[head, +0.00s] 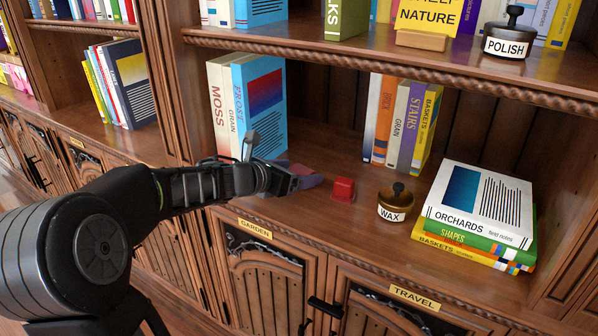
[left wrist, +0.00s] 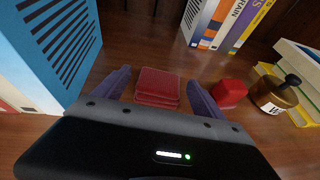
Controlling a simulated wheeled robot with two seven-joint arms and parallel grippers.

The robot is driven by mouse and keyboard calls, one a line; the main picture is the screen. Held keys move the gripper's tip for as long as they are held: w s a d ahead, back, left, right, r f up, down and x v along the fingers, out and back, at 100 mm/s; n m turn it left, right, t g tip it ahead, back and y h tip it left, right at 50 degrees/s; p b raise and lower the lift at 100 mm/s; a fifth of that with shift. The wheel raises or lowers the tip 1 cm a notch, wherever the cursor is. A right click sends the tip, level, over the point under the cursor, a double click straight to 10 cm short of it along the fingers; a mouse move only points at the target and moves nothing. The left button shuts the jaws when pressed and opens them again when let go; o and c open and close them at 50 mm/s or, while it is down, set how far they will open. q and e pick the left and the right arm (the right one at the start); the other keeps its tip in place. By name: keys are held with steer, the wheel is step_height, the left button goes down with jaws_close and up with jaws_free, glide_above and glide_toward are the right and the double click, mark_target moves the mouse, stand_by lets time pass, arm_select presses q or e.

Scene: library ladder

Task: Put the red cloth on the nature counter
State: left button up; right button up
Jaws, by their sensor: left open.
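The red cloth (left wrist: 158,86) is a folded dark red stack on the wooden counter. In the left wrist view it lies between the two purple fingers of my left gripper (left wrist: 158,80), with a gap on each side. The gripper is open. In the head view my left gripper (head: 298,174) is low over the counter above the GARDEN label (head: 255,228), and it mostly hides the cloth. A yellow sign (head: 429,15) with the word NATURE stands on the upper shelf. No counter label reading NATURE is legible. My right gripper is not in view.
A red block (head: 343,190), a WAX tin (head: 396,203) and stacked books (head: 478,215) are to the right of my gripper. Upright books (head: 250,100) stand close behind it, others (head: 400,120) at the back. The shelf edge (head: 400,72) overhangs. A left counter (head: 140,145) has bare wood.

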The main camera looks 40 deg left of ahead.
arm_select(q)
steer(key=p+v, duration=0.2)
steer(key=v, duration=0.9)
steer(key=shift+s, duration=0.1)
